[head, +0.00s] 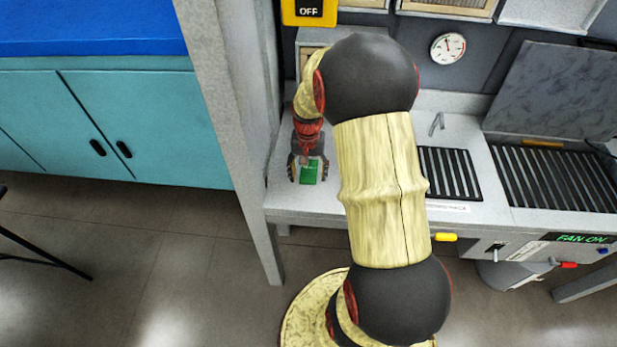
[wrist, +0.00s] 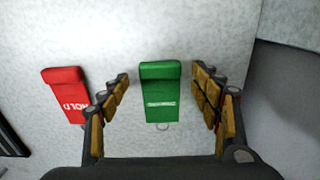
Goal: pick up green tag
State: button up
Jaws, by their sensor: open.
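The green tag (wrist: 160,95) lies on the light grey bench top, with a pale label strip and a small ring at its near end in the wrist view. It also shows in the head view (head: 309,172), partly covered by my gripper. My gripper (wrist: 163,88) is open, with one finger on each side of the green tag and a gap on both sides. In the head view my gripper (head: 308,166) points down over the tag at the bench's left end. Whether the fingertips touch the bench I cannot tell.
A red tag (wrist: 66,96) with white lettering lies left of my gripper's left finger in the wrist view. A grey upright post (head: 222,100) stands left of the bench. Slotted grates (head: 450,174) lie to the right. A grey wall (wrist: 288,100) rises at right in the wrist view.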

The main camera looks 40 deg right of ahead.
jog(key=shift+f, duration=0.45)
jog(key=shift+c, duration=1)
jog(key=shift+r, duration=0.1)
jog(key=c, duration=0.7)
jog(key=shift+c, duration=0.6)
